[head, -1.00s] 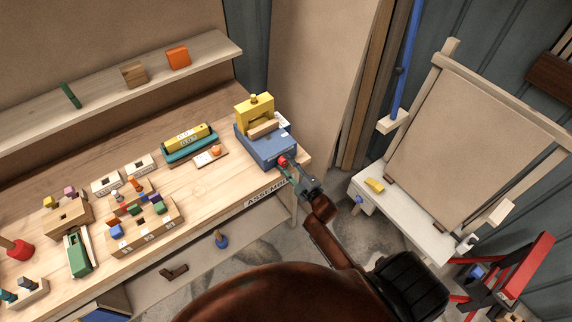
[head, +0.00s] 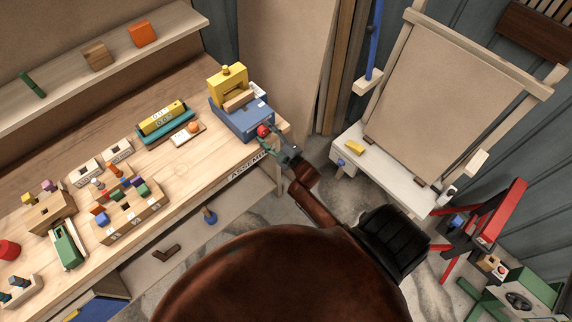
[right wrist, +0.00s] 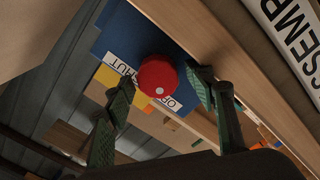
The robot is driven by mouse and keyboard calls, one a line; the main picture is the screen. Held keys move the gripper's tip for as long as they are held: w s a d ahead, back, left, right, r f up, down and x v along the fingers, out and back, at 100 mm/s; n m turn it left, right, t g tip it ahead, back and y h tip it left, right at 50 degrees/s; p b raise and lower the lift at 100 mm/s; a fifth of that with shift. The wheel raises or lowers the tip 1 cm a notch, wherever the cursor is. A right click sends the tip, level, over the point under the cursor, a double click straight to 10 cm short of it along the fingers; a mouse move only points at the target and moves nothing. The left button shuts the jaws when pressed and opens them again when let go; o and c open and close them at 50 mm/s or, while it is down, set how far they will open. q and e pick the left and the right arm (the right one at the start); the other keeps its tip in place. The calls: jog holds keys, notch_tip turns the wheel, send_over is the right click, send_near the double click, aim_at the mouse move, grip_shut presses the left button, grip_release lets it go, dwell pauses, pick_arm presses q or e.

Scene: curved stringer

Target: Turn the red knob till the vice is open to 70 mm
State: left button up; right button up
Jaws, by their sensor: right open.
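The vice has a blue base (head: 243,120) and a yellow upper body (head: 228,84); a pale wooden block (head: 239,101) sits at its yellow part. It stands at the right end of the bench. The red knob (head: 263,130) is on its front side. My right gripper (head: 269,142) is at the knob, open. In the right wrist view the red knob (right wrist: 157,78) with a pale dot lies between the two spread green fingers of the gripper (right wrist: 160,90); gaps show on both sides. Words beside the knob are partly hidden. I cannot read the opening in mm. My left gripper is not in view.
The wooden bench (head: 185,168) carries a teal and yellow device (head: 165,122), a block tray (head: 130,218) and several toys to the left. A white low table (head: 385,172) and an easel board (head: 440,95) stand at right. Floor shows between.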

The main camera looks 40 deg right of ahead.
jog(key=m, duration=0.3)
jog(key=shift+r+p, duration=0.2)
jog(key=shift+p, duration=0.2)
jog(key=m, duration=0.3)
jog(key=shift+d, duration=0.1)
jog(key=m, duration=0.3)
jog(key=shift+f+m, duration=0.1)
jog(key=shift+m, duration=0.2)
jog(key=m, duration=0.2)
jog(key=shift+d+m+b, duration=0.1)
jog(key=shift+m+b, duration=0.25)
jog(key=shift+m, duration=0.05)
jog(key=s, duration=0.8)
jog(key=s+f+g+b, duration=0.2)
jog(key=s+f, duration=0.4)
jog(key=f, duration=1.1)
jog(key=s+d+f+g+h+b, duration=0.1)
jog(key=s+f+g+b, duration=0.2)
jog(key=f, duration=1.4)
jog(key=shift+s+d+g, duration=0.2)
jog(key=shift+s+g, duration=0.8)
jog(key=shift+s, duration=0.7)
